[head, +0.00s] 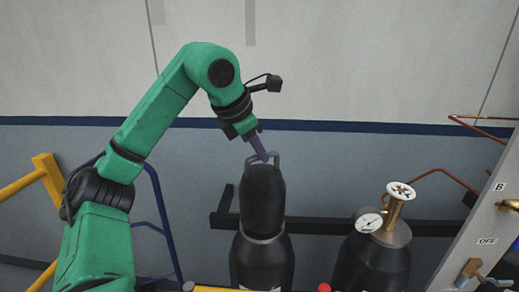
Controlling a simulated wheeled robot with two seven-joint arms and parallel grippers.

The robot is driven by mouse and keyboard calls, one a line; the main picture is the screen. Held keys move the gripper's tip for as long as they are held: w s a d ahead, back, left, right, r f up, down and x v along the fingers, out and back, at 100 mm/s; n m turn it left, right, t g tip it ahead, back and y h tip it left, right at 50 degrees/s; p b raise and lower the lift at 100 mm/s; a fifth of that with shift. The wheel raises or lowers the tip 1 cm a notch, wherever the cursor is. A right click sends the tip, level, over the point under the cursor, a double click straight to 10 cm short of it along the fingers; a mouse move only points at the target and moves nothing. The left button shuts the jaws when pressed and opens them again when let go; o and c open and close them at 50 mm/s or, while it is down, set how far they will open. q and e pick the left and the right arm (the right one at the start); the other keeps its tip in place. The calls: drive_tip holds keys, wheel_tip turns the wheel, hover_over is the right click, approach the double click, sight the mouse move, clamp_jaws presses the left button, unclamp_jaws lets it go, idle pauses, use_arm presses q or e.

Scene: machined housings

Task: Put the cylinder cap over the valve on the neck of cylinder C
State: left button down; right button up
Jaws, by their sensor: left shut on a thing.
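The dark cylinder cap (262,200) is upright in the middle of the head view, with a looped handle on its top. My left gripper (262,153) reaches down from the upper left and is shut on that handle. Directly below the cap is a dark gas cylinder (262,264) with a lighter ring at its neck. The cap's lower edge meets this ring in the picture; I cannot tell if it rests on it. No valve shows on this cylinder; the cap hides that spot. No letter C is readable on it. My right gripper is not in view.
To the right stands another dark cylinder (372,265) with a brass valve and white handwheel (400,191) and a gauge (369,222). A dark rail (325,226) runs behind the cylinders. A grey panel (480,215) with copper pipes is at far right, yellow railing (22,185) at left.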

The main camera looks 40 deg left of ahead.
use_arm(q)
drive_tip(key=shift+f+b, duration=0.75)
drive_tip(key=shift+f, duration=0.2)
drive_tip(key=c, duration=0.8)
unclamp_jaws()
drive_tip(key=shift+o, duration=0.2)
drive_tip(key=p+v, duration=0.1)
drive_tip(key=v, duration=0.4)
drive_tip(key=shift+s+r, duration=0.1)
drive_tip(key=shift+r, duration=0.35)
drive_tip(key=p+v, duration=0.7)
drive_tip(key=v, duration=0.1)
drive_tip(key=shift+s+r, duration=0.25)
drive_tip(key=shift+s, duration=0.15)
